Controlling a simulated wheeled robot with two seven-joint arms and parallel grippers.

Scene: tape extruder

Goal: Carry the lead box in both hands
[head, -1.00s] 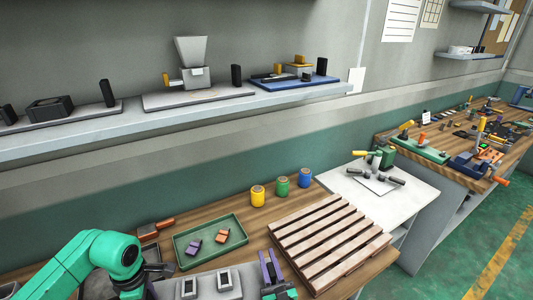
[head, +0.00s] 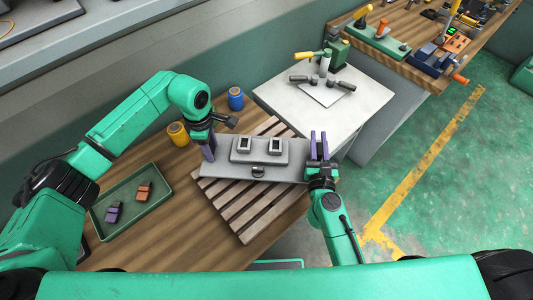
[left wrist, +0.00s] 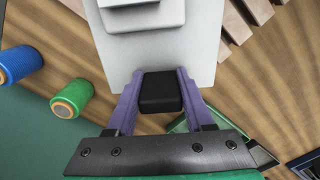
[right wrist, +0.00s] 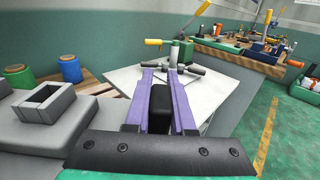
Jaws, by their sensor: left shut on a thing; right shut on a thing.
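The lead box (head: 222,148) is a flat grey box with a stepped top, two square collars and a dark front latch. It lies over the slatted pallet in the head view; whether it touches the slats I cannot tell. My left gripper (head: 208,147) is at its left end, with purple fingers shut on a black handle, also seen in the left wrist view (left wrist: 160,92). My right gripper (head: 318,140) is at its right end, its fingers around a black handle (right wrist: 158,115) in the right wrist view.
The wooden pallet (head: 240,222) lies on the wooden bench. A green tray (head: 103,222) with two small blocks is left. Yellow (head: 177,133) and blue (head: 236,98) spools stand behind. A white table (head: 370,100) with a press is beyond.

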